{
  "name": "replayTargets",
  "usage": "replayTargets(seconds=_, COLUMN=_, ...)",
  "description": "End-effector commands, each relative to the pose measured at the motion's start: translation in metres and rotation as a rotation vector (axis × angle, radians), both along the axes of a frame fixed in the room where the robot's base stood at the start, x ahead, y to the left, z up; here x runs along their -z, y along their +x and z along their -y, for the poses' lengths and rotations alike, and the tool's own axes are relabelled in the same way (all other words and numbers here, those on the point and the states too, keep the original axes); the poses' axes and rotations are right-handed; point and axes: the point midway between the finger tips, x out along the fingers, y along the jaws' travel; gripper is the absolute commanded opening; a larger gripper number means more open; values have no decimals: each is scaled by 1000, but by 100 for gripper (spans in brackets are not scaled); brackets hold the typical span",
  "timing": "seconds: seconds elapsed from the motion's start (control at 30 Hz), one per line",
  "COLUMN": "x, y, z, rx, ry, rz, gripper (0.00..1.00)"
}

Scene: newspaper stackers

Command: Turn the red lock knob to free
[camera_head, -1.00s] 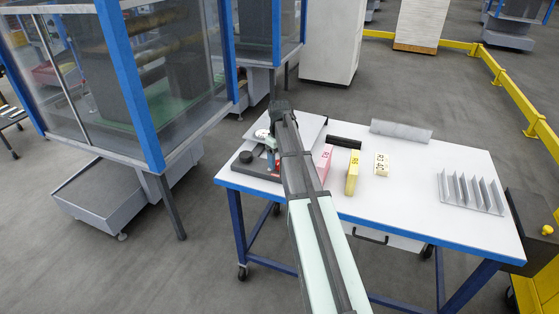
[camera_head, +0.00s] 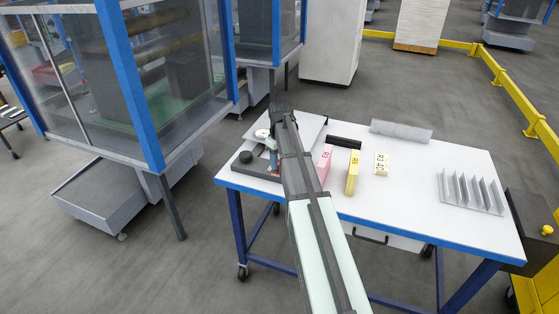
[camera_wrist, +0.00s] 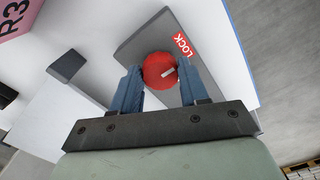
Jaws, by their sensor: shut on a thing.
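The red lock knob (camera_wrist: 157,63) is round, with a white pointer mark on its top. It sits on a grey block (camera_wrist: 150,38) beside a red label reading LOCK (camera_wrist: 181,45). In the wrist view the pointer mark is angled toward the right, below the label. My gripper (camera_wrist: 160,74) has its two blue fingers on either side of the knob, shut on it. In the head view my arm covers much of the dark fixture (camera_head: 260,175) at the left end of the table, and the knob is hidden.
The white table (camera_head: 420,215) also carries a pink block (camera_head: 323,162), a yellow block (camera_head: 352,172), a small cream block (camera_head: 381,164), a grey finned rack (camera_head: 470,193) and a grey curved plate (camera_head: 401,131). A round black knob (camera_head: 246,157) and a dial (camera_head: 262,134) stand near my gripper.

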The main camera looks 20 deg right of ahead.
Motion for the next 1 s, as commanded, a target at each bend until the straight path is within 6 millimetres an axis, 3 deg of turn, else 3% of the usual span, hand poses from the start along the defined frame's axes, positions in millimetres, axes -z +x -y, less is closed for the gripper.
replayTargets(seconds=0.47, x=0, y=0, z=0, rx=124, ry=0, rz=0, gripper=14)
replayTargets(seconds=1.0, x=0, y=0, z=-2, rx=612, ry=-1, rz=0, gripper=14)
